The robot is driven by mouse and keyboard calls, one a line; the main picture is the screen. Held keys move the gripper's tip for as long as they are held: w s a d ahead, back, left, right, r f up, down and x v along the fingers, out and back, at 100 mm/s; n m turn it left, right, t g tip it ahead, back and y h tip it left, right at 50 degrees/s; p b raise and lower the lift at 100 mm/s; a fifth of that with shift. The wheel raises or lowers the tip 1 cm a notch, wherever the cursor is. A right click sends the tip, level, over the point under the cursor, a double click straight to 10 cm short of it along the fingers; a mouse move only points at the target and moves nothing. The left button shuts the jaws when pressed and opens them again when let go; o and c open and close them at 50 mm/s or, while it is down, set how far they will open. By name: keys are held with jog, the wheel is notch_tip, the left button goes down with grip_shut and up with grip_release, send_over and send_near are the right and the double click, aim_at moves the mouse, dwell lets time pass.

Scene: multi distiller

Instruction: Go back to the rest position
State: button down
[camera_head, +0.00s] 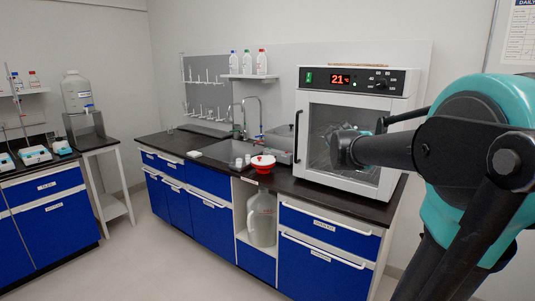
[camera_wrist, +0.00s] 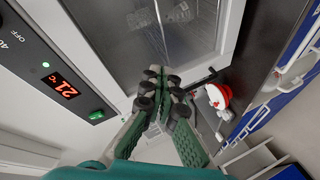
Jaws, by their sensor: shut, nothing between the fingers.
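My gripper (camera_wrist: 161,88) shows in the wrist view with its two green, black-tipped fingers together and nothing between them. In the head view my arm reaches in from the right, and its end is in front of the glass door of the white oven (camera_head: 419,113). The fingers are mostly hidden there by the wrist. The oven also shows in the wrist view, with its control panel (camera_wrist: 50,75) at the left. The oven's red display reads 21 and its door looks shut.
A red-and-white container (camera_head: 263,164) stands on the dark counter left of the oven, near the sink (camera_head: 222,153). Blue cabinets (camera_head: 325,262) are below. A large jug (camera_head: 262,219) sits in an open shelf. The floor (camera_head: 150,265) at the left is clear.

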jog(key=s+f+m+g, duration=0.5)
jog(key=s+f, duration=1)
jog(key=f, duration=0.4)
jog(key=s+a+f+m+g+y, duration=0.1)
jog(key=s+a+f+m+g, duration=0.1)
jog(key=s+f, duration=0.6)
jog(key=s+a+f+m+g+y, duration=0.1)
jog(key=s+a+f+g+y, duration=0.1)
jog(key=s+a+f, duration=0.3)
jog(key=s+f+g, duration=0.1)
jog(key=s+f, duration=0.2)
jog(key=s, duration=0.3)
jog(key=shift+m+y, duration=0.3)
jog(key=shift+m, duration=0.1)
jog(key=c, duration=2.3)
grip_release()
jog(key=shift+w+a+r, duration=0.1)
